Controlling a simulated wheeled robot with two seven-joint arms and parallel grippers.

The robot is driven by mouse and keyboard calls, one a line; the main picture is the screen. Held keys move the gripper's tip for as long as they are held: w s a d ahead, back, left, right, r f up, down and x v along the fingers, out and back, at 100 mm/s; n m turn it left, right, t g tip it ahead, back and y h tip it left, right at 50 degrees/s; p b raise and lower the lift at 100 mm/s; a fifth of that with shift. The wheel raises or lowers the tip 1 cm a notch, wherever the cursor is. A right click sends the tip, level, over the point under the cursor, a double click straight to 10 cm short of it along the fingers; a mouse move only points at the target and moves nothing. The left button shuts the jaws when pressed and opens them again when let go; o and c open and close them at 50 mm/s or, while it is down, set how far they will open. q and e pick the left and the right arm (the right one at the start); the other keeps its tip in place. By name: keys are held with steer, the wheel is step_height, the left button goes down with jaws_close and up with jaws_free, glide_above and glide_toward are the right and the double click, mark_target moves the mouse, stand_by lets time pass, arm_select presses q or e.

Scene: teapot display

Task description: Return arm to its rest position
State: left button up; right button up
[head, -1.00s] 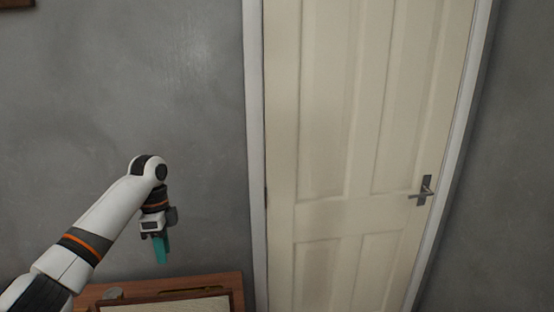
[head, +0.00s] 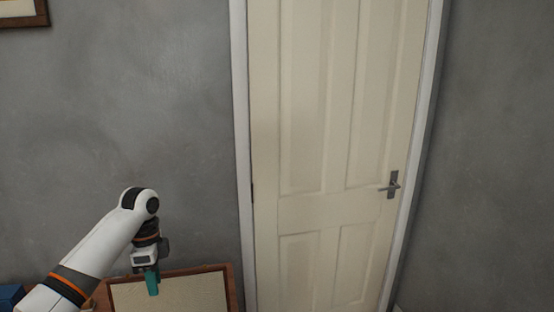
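My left arm comes in from the lower left of the head view. Its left gripper (head: 152,284) points down with teal fingers, in front of the wooden furniture top at the bottom. The fingers look close together, but the view does not show whether they are open or shut, and I see no object between them. My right gripper is not in view.
A wooden piece with a pale panel (head: 195,294) is at the bottom left. A blue object (head: 11,296) is at the lower left edge. A closed cream door (head: 315,210) with a metal handle (head: 391,185) stands right of the arm. A framed picture (head: 22,13) hangs upper left.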

arm_select(q)
steer(key=s+d+f+n+t+h, duration=0.1)
steer(key=s+d+f+n, duration=0.1)
steer(key=s+d+f, duration=0.55)
steer(key=s+d+f+n+t, duration=0.1)
steer(key=s+d+f+n, duration=0.1)
steer(key=s+d+f, duration=0.55)
steer(key=s+a+f+n+t+y, duration=0.15)
steer(key=s+a+n, duration=0.3)
steer(key=s, duration=0.55)
steer(key=s+a+n+t+h, duration=0.1)
steer(key=s+a+n+t, duration=0.3)
steer(key=s, duration=0.6)
step_height(320, 180, down, 27)
steer(key=s+d+g+b, duration=0.1)
steer(key=d+g, duration=0.1)
steer(key=g, duration=0.2)
steer(key=s+a+f+g, duration=0.1)
steer(key=s+a+f, duration=0.2)
steer(key=s+f, duration=1.3)
steer(key=shift+s+a+f+y+b, duration=0.15)
steer(key=shift+s+f+y+b, duration=0.25)
steer(key=shift+f, duration=0.25)
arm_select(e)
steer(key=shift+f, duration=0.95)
